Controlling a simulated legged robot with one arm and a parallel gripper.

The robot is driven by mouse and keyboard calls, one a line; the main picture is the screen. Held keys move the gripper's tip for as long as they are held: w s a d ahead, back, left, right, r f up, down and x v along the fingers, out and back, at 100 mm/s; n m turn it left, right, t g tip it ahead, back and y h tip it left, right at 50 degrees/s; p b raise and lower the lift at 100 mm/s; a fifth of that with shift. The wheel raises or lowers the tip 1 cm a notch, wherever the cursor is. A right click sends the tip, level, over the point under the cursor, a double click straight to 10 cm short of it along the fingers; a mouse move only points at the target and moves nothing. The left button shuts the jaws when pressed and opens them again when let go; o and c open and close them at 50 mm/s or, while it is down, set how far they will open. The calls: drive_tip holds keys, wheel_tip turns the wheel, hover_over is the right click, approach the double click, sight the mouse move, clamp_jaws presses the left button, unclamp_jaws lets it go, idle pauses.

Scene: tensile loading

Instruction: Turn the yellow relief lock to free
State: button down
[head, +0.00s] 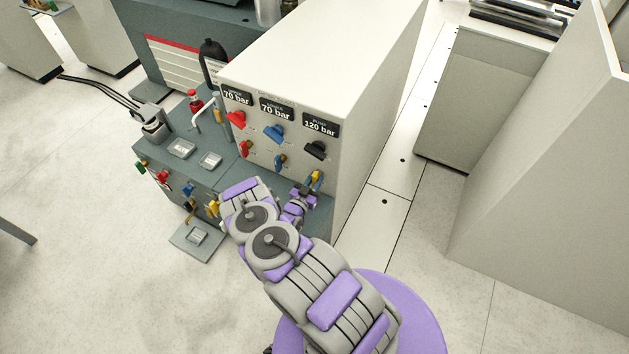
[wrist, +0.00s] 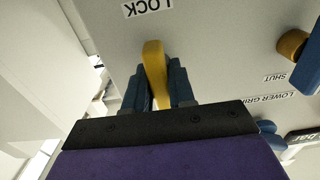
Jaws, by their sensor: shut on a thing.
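The yellow relief lock (head: 317,176) is a small lever on the lower right of the white cabinet's front panel. In the wrist view the yellow lever (wrist: 153,58) stands between my two dark blue fingers, and its tip reaches past them towards the upside-down word LOCK (wrist: 147,6). My gripper (wrist: 156,82) is shut on this lever. In the head view my gripper (head: 308,190) is at the panel, just below the lever, and the purple and grey arm comes up from below.
Above the lock are a black knob (head: 316,150), a blue knob (head: 274,133) and a red knob (head: 237,119) under pressure displays. A smaller blue lever (head: 280,162) is close on the left. A grey bench (head: 222,180) with more valves stands left.

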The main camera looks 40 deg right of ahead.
drive_tip(key=shift+f, duration=0.1)
drive_tip(key=c, duration=1)
unclamp_jaws()
drive_tip(key=shift+c, duration=0.2)
drive_tip(key=p+v, duration=0.1)
drive_tip(key=v, duration=1.6)
drive_tip(key=shift+a+p, duration=0.25)
drive_tip(key=shift+p, duration=0.15)
